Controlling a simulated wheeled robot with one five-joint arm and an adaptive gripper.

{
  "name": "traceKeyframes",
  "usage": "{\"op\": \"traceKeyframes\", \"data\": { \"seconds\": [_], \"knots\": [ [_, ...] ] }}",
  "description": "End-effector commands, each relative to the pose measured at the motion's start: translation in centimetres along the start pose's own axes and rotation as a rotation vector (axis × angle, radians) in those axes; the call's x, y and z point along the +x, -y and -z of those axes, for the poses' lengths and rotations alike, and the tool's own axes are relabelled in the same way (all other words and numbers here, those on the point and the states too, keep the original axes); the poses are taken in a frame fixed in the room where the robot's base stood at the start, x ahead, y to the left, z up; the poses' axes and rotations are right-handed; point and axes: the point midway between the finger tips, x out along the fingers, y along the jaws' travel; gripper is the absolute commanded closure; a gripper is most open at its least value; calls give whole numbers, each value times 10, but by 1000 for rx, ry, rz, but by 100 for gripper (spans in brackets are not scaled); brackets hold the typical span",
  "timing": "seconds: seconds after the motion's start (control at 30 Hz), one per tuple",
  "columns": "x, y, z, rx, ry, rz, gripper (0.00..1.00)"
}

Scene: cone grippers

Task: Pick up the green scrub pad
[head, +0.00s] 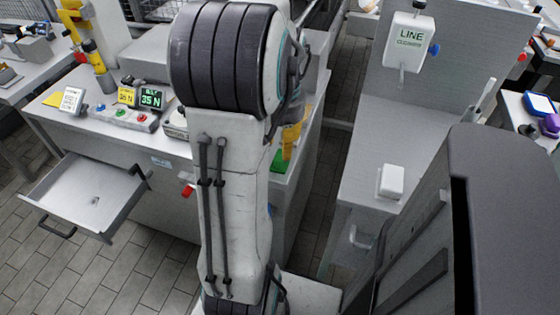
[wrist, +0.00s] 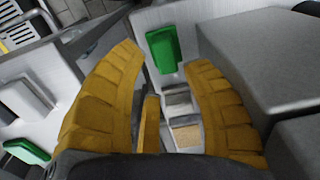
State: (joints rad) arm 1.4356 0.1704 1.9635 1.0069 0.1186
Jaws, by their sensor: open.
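A green rectangular piece with rounded ends (wrist: 163,48), which looks like the scrub pad, lies on a pale surface in the wrist view. My gripper (wrist: 163,56) is open, its yellow ribbed fingers spread on either side of the piece in the picture. No contact shows, and I cannot tell the gap in depth. In the head view a green patch (head: 280,161) shows beside my arm, just below the yellow gripper (head: 291,136); my arm hides much of that bench. A second green piece (wrist: 27,150) is at the lower left of the wrist view.
A grey block (wrist: 265,55) stands right of the fingers in the wrist view. A tan block (wrist: 187,135) shows between them. In the head view, an open drawer (head: 90,195) juts out at left, and a white box (head: 391,181) sits on the bench at right.

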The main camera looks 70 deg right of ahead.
Motion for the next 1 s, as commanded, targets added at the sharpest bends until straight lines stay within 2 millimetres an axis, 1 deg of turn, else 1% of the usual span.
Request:
{"op": "traceKeyframes", "data": {
  "seconds": [0.03, 0.1, 0.33, 0.5, 0.77, 0.8, 1.0],
  "knots": [
    [9, 0, -1, 0, 4, 0, 57],
    [19, 0, -1, 0, 4, -1, 57],
    [46, 0, -1, 0, 4, -1, 57],
    [55, 0, 0, 0, 2, 0, 57],
    [55, 0, 0, 0, 1, 0, 57],
    [55, 0, 0, 0, 1, 0, 56],
    [55, 0, 0, 0, 1, 0, 74]
  ]
}}
